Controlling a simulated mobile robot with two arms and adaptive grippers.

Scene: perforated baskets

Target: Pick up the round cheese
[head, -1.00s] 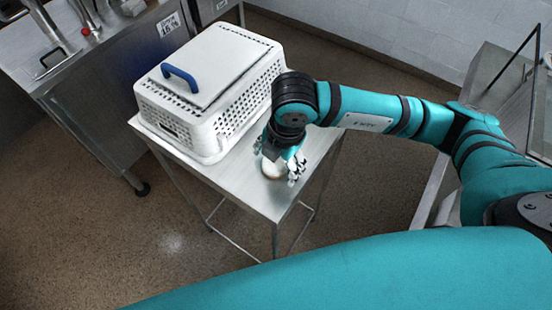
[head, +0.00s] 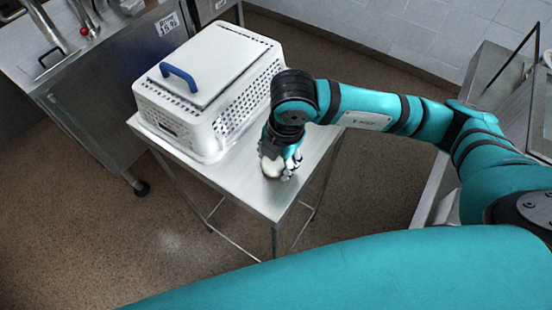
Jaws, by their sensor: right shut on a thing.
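The round cheese (head: 271,169) is a small pale disc with a brown side, near the right front part of the small steel table (head: 258,196). My right gripper (head: 280,168) reaches down over it from the right and is shut on it. The fingers and wrist hide much of the cheese. I cannot tell whether it touches the table top. My left gripper is not in view.
A white perforated basket (head: 222,133) with a closed lid and a blue handle (head: 179,76) fills the back left of the table. A steel counter (head: 107,92) stands at the left. The table's front corner is bare.

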